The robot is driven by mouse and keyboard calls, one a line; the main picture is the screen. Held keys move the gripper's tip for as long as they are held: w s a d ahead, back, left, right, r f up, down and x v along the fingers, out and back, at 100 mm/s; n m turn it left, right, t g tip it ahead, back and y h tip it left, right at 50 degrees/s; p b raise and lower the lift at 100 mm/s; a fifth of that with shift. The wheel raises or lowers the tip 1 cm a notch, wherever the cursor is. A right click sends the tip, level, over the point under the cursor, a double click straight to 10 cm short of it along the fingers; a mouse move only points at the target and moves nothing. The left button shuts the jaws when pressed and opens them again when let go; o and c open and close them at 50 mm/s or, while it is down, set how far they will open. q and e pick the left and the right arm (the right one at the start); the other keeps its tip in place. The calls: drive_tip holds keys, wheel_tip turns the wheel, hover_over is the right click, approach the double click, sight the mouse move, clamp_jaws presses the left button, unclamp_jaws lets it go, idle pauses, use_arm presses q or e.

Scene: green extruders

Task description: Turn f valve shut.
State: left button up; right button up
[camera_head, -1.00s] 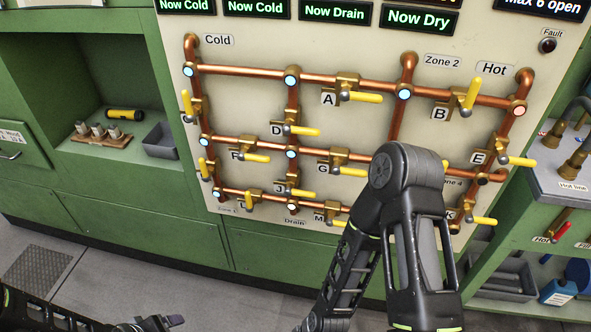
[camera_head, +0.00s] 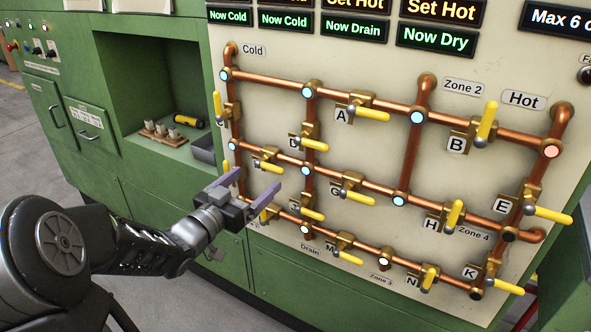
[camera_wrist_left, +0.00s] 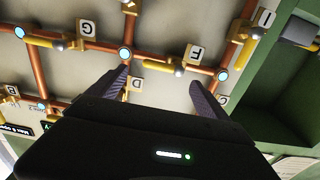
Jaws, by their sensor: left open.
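The F valve (camera_head: 265,153) sits on the middle copper pipe at the left of the panel. Its yellow handle (camera_head: 269,166) points right, roughly along the pipe. In the wrist view the F label (camera_wrist_left: 197,52) is readable and the yellow handle (camera_wrist_left: 158,66) lies along the pipe. My left gripper (camera_head: 253,182) is open and empty, its purple fingers pointing at the panel just below the F valve. In the wrist view the handle shows between and beyond the fingers (camera_wrist_left: 160,84), apart from them. My right gripper is not in view.
Other yellow-handled valves surround it: the D valve (camera_head: 309,141) up right, the G valve (camera_head: 351,190) to the right. A recessed shelf (camera_head: 150,80) in the green cabinet lies to the left. The panel's right side is clear of my arms.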

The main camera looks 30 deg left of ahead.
sight(268, 169)
use_arm(q)
drive_tip(key=shift+w, duration=0.15)
drive_tip(key=w, duration=0.3)
drive_tip(key=w+p, duration=0.1)
drive_tip(key=w, duration=0.3)
drive_tip(key=shift+w+a+f, duration=0.1)
drive_tip(key=shift+w+a, duration=0.1)
drive_tip(key=shift+w, duration=0.1)
clamp_jaws()
idle(1.0)
